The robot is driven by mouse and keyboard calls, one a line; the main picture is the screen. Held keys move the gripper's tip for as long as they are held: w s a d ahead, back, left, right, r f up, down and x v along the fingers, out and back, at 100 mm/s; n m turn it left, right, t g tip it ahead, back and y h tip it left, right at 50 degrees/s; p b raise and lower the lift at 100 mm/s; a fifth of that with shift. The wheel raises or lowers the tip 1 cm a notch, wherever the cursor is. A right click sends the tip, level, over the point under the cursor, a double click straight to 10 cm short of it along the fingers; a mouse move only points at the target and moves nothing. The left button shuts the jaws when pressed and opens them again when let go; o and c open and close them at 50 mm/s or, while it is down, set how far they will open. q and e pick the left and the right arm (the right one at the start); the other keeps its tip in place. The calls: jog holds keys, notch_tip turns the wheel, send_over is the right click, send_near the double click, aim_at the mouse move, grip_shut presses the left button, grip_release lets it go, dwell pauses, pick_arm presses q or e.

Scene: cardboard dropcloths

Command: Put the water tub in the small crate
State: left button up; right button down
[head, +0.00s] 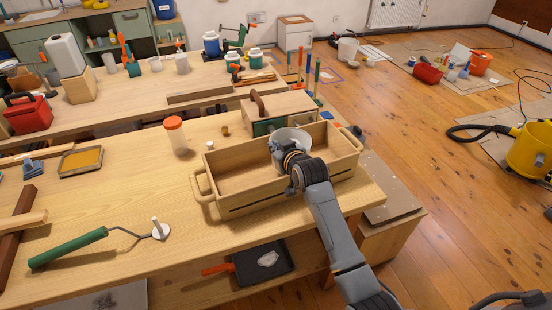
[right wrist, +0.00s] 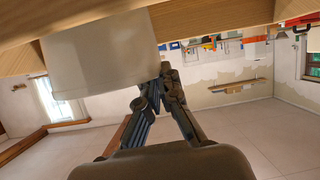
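The small crate (head: 228,200) is a long open wooden box with handles, on the near workbench. The round whitish water tub (head: 291,136) is at the right half of the crate, within its walls as seen from above. Whether its base touches the crate floor is hidden. My right gripper (head: 283,152) is at the tub's near side. In the right wrist view, which looks upside down, my right gripper (right wrist: 160,78) has its fingers closed together at the edge of the tub (right wrist: 100,55), apparently pinching its rim.
A wooden toolbox (head: 278,104) stands just behind the crate. A jar with an orange lid (head: 175,136) and a small white cup (head: 210,146) stand left of it. A green-handled roller (head: 75,246) lies at front left.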

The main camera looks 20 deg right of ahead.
jog(key=shift+f, duration=1.85)
jog(key=c, duration=2)
grip_release()
jog(key=shift+f, duration=0.25)
jog(key=o, duration=0.5)
jog(key=shift+r, duration=0.1)
jog(key=v, duration=1.2)
jog(key=shift+a+r, duration=0.1)
jog(key=shift+r, duration=0.05)
